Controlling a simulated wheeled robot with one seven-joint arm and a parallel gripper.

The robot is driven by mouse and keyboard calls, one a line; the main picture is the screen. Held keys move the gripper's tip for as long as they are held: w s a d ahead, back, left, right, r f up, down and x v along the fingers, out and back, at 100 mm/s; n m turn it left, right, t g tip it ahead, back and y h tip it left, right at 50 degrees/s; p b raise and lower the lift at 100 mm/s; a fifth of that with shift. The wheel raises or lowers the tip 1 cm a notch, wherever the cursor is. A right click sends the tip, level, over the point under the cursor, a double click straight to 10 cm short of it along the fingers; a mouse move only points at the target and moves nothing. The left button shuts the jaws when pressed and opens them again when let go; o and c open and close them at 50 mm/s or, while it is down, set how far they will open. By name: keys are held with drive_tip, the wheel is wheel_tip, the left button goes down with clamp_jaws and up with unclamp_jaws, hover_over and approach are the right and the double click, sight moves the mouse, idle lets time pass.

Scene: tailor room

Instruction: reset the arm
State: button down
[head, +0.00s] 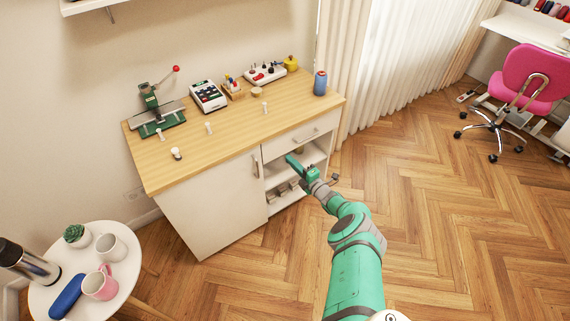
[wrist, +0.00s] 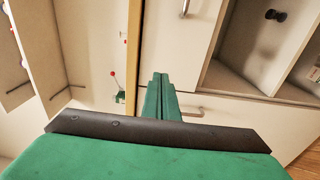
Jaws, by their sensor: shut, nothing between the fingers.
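My green arm reaches forward from the bottom of the head view toward the front of a wooden-topped cabinet (head: 215,200). My gripper (head: 290,159) is in front of the cabinet, near its drawer and open shelves and below the level of the worktop. In the wrist view my gripper (wrist: 160,80) shows its two green fingers pressed together, with nothing held. A drawer or door handle (wrist: 190,114) shows close to the fingers in the wrist view; I cannot tell whether they touch it.
On the worktop stand a green press (head: 152,103), a card terminal-like device (head: 208,96), a blue spool (head: 320,83) and several small items. A round white table (head: 110,300) with mugs is at lower left. A pink chair (head: 530,75) stands at upper right.

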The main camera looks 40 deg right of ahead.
drive_tip(key=shift+s+d, duration=0.8)
drive_tip(key=shift+d, duration=0.35)
